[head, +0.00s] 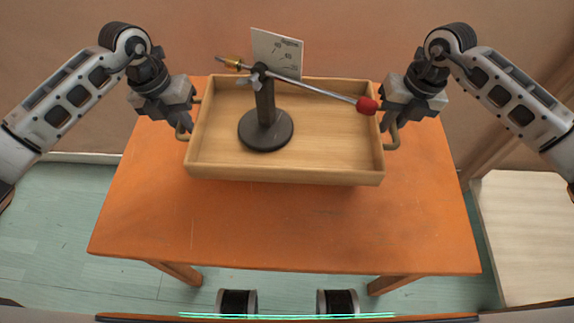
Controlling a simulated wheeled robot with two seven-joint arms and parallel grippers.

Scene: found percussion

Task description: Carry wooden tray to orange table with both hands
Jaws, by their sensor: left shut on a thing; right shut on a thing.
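The wooden tray (330,175) is a shallow rectangular box with a handle at each short end. It is over the far half of the orange table (290,235) and looks level; I cannot tell whether it touches the tabletop. My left gripper (188,112) is shut on the tray's left handle (184,132). My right gripper (388,112) is shut on the tray's right handle (393,137). In the tray stands a dark stand (265,130) with a round base, holding a tilted metal rod with a red tip (367,106).
A white card with printed marks (277,53) stands upright at the tray's back edge. A pale low surface (525,230) lies at the right, beyond the table. The near half of the orange table is bare. A brown wall (340,30) is behind.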

